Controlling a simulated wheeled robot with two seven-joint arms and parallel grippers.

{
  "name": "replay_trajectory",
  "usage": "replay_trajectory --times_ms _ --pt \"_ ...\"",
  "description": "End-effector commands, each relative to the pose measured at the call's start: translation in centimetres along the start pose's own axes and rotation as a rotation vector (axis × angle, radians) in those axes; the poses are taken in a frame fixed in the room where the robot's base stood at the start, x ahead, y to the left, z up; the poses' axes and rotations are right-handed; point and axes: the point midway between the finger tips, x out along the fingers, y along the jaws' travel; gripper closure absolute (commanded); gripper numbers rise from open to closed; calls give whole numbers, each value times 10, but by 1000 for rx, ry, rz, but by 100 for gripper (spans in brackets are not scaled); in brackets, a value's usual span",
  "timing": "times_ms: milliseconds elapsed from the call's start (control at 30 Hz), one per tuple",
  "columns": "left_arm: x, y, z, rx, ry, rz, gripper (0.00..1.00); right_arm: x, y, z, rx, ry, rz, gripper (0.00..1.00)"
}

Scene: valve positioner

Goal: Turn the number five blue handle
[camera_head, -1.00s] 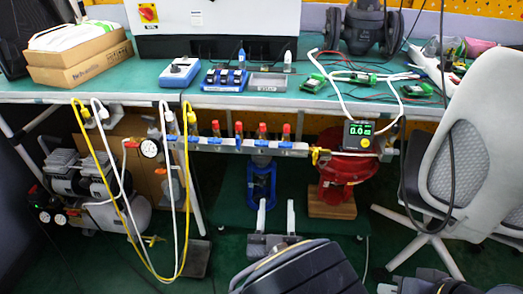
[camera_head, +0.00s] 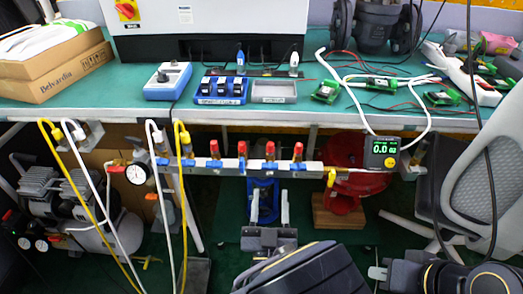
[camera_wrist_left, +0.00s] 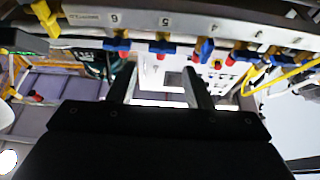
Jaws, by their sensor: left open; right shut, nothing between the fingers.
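The number five blue handle (camera_wrist_left: 169,48) is below the label "5" on the pipe in the left wrist view, beside a red part. In the head view, the matching blue handle (camera_head: 269,167) seems to be below the second red-topped valve from the right. My left gripper (camera_head: 269,207) is open and empty below that valve, its two fingers apart. In the left wrist view its fingers (camera_wrist_left: 160,88) reach up towards the handle, with a gap seeming to remain. My right gripper (camera_head: 379,273) is at the lower right edge, shut and empty, its fingertips unclear.
The pipe (camera_head: 230,165) carries several similar valves close together, including one at label "6". A display gauge (camera_head: 381,152) and a red actuator (camera_head: 340,180) are to the right. White and yellow hoses hang at the left. A workbench (camera_head: 130,105) is behind; a chair is at the right.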

Motion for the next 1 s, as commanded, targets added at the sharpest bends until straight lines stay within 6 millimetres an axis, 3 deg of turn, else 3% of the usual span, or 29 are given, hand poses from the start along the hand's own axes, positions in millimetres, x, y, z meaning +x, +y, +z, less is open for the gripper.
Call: replay_trajectory --times_ms 167,600,967,1000 --pt "10 0 -1 -3 1 -2 55 -1 0 0 0 0 0 100" --pt "72 0 0 -2 1 -1 55 -1 0 0 0 0 0 100" --pt "78 0 0 -1 1 0 55 -1 0 0 0 0 0 100" --pt "78 0 0 -1 1 0 60 -1 0 0 0 0 0 100"
